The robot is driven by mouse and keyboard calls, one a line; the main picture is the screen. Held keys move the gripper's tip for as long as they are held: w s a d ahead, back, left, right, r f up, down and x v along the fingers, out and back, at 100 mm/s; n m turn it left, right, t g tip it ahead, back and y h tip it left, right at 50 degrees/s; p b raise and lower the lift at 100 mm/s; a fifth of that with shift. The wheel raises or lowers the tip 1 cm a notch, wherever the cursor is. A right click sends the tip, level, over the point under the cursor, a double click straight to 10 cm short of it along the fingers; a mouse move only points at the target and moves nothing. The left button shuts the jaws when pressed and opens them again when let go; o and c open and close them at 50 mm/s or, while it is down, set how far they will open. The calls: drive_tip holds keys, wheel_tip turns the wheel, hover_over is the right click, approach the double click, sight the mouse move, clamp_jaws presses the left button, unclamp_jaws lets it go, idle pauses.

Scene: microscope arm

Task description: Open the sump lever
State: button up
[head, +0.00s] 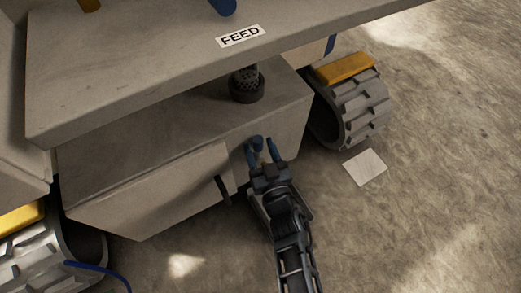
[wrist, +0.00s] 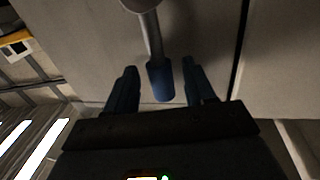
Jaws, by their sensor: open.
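The sump lever (wrist: 160,82), a grey rod with a blue grip at its end, comes off the pale panel in the wrist view. My gripper (wrist: 158,70) is open, with one dark blue finger on each side of the blue grip. Small gaps show between the grip and the fingers in that view. In the head view my gripper (head: 262,157) is at the front face of the grey box (head: 140,200). The lever is hard to tell apart from the blue fingers there.
A dark curved handle (head: 222,190) sits on the box front, left of my gripper. A shelf labelled FEED (head: 240,37) overhangs the box, with a dark round fitting (head: 246,86) beneath it. A ridged wheel (head: 352,108) stands right. The floor at right is open, with a white sheet (head: 365,167).

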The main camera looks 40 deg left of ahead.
drive_tip(key=shift+c, duration=0.2)
clamp_jaws()
idle(0.4)
